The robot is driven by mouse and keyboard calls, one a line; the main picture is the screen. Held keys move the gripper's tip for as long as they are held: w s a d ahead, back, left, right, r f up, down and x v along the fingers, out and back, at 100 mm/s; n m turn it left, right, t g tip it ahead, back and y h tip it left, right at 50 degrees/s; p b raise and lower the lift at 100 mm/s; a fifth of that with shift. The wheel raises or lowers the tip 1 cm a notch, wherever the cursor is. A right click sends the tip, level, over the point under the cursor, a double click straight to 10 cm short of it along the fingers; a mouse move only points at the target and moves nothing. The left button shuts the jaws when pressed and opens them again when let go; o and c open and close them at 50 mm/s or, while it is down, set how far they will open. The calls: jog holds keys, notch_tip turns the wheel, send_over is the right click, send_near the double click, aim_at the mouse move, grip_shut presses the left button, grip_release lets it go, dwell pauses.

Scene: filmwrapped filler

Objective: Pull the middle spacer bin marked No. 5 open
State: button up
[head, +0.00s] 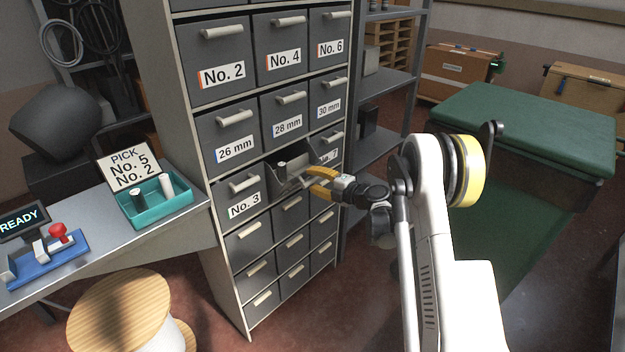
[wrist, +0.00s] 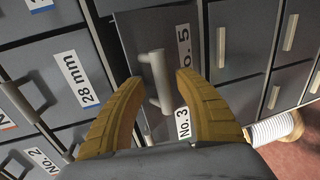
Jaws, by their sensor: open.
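The middle bin marked No. 5 (head: 287,180) stands pulled out from the grey cabinet, and part of its inside with a small grey cylinder (head: 283,167) shows in the head view. Its label is hidden there but reads No. 5 (wrist: 184,47) in the wrist view. My gripper (head: 312,183) is at the bin's front with its yellow fingers open. In the wrist view my gripper (wrist: 158,80) has the pale bin handle (wrist: 155,82) between its spread fingers, with gaps visible beside it.
Bin No. 3 (head: 241,197) is left of it, shut; bin No. 7 (head: 328,147) on the right is partly hidden. A teal tray (head: 180,211) with two cylinders and a pick card (head: 130,164) are on the left bench. A green-topped table (head: 530,115) stands right.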

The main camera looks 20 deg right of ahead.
jog(key=v, duration=1.1)
jog(key=shift+d, duration=0.15)
jog(key=shift+s, duration=0.1)
